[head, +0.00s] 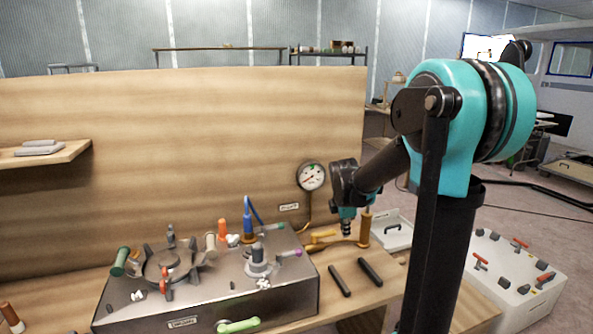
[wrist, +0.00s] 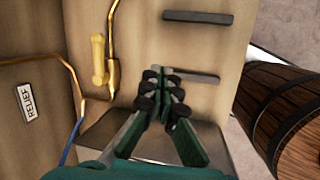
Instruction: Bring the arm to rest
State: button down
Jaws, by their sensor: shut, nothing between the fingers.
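My gripper (head: 347,228) hangs at the end of my turquoise and black arm, above the wooden bench near its right end. It points down beside a brass pipe fitting (head: 350,243); I cannot tell from the head view how far apart they are. In the wrist view my gripper (wrist: 163,72) has its green fingers shut together with nothing between them. Two dark bars lie on the bench, a left one (head: 340,280) and a right one (head: 370,271); both also show in the wrist view.
A grey metal box (head: 200,300) with several valves and coloured handles stands left of my gripper. A pressure gauge (head: 312,177) sits on the wooden back panel (head: 180,130). A white case (head: 515,290) with red handles is at right. A barrel (wrist: 285,110) shows in the wrist view.

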jog(key=s+f+m, duration=0.4)
jog(key=s+m, duration=0.6)
jog(key=s, duration=0.2)
jog(key=s+f+m+t+y, duration=0.1)
jog(key=s+f+m, duration=0.3)
jog(key=s+m, duration=0.5)
jog(key=s+d, duration=0.1)
jog(key=s, duration=0.2)
jog(key=shift+m+y, duration=0.3)
jog(key=shift+m, duration=0.1)
dwell(1.2)
